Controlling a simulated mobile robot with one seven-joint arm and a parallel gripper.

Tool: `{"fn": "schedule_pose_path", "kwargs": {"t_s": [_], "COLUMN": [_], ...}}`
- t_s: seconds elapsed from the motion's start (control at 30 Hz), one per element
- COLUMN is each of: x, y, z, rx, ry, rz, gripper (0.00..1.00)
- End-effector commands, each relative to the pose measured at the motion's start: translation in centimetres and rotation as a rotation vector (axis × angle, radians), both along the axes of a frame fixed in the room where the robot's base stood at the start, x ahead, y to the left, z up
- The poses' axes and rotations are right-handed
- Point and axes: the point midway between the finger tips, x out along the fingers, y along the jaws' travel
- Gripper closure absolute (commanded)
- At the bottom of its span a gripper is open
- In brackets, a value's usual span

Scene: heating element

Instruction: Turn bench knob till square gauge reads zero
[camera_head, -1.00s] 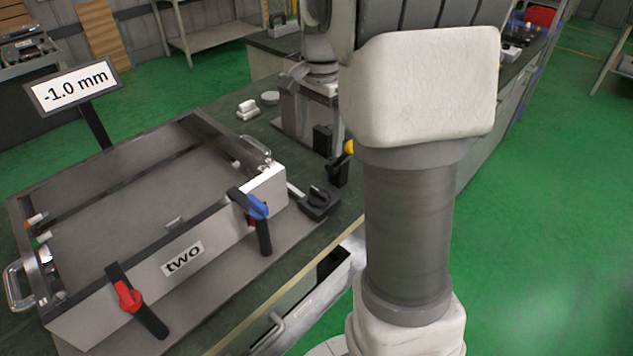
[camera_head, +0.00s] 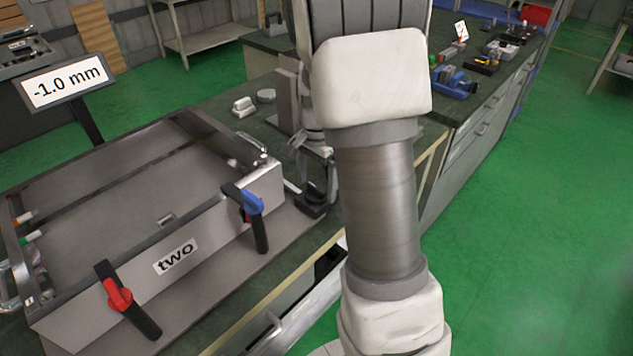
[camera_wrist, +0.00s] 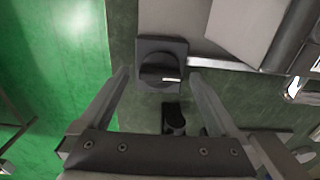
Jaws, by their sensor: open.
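The bench knob (camera_wrist: 160,70) is a black knob on a dark square base, with a white mark at the right end of its grip bar. In the head view the knob (camera_head: 311,203) is partly hidden by my arm. The display (camera_head: 68,82) on a post reads "-1.0 mm". My gripper (camera_wrist: 158,72) is open, with one finger on each side of the knob in the wrist view. In the head view it hangs over the knob; I cannot tell whether the fingertips reach down beside it. Nothing is between the fingers except the knob below.
A black post (camera_wrist: 173,118) stands close to the knob. Small white blocks (camera_head: 243,107) lie farther back on the bench.

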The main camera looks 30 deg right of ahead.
Motion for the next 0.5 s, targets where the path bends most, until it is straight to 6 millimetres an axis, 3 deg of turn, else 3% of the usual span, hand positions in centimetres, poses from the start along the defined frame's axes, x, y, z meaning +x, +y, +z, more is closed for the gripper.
{"fn": "schedule_pose_path", "kwargs": {"t_s": [0.13, 0.5], "x": [0.0, -0.01], "y": [0.0, -0.01], "z": [0.02, 0.04], "rx": [0.0, 0.0], "ry": [0.0, 0.0], "rz": [0.0, 0.0], "gripper": [0.06, 0.73]}}
